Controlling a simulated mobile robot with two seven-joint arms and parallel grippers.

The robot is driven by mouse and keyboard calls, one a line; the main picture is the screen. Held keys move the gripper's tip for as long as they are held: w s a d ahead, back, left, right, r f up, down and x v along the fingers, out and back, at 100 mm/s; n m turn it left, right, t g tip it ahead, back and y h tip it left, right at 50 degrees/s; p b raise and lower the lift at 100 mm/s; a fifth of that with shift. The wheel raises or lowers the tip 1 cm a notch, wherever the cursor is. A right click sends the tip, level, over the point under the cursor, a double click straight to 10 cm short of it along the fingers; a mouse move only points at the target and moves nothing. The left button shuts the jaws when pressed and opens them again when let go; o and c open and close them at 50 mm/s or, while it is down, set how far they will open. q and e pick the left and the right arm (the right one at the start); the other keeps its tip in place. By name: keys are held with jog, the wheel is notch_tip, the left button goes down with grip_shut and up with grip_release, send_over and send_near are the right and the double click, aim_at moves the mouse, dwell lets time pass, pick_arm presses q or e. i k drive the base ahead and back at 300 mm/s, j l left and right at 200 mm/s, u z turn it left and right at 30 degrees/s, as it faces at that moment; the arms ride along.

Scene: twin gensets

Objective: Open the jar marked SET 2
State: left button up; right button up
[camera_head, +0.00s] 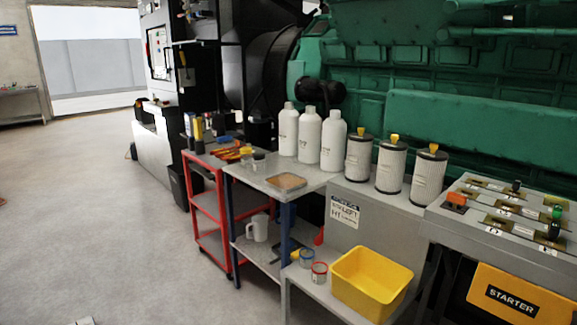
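Two small clear jars stand on the low grey shelf left of a yellow bin. One jar (306,258) has a blue rim and the other jar (319,273) has a red rim. A smaller glass jar or cup (259,155) stands at the back of the grey-topped table. I cannot read SET 2 on any of them; the markings are too small. Neither of my grippers can be made out in the head view.
The yellow bin (371,284) stands right of the jars. Above are white bottles (333,140), filter cartridges (390,167) and a grey-topped table (318,179) with a tan tray (286,181). A white jug (258,228) sits below. A red cart (209,205) stands left. The left floor is clear.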

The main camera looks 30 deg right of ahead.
aim_at(246, 160)
jog(key=i+z, duration=0.2)
jog(key=z, duration=0.15)
jog(key=i+j+z, duration=0.15)
jog(key=z, duration=0.25)
jog(key=i+j+z, duration=0.15)
jog(key=z, duration=0.2)
jog(key=i+j+z, duration=0.2)
jog(key=i+j, duration=0.15)
jog(key=i+j+z, duration=0.2)
jog(key=j, duration=0.3)
jog(key=i+j, duration=0.45)
jog(key=j, duration=0.3)
jog(key=i+j, duration=0.45)
jog(key=j, duration=0.25)
jog(key=z, duration=0.05)
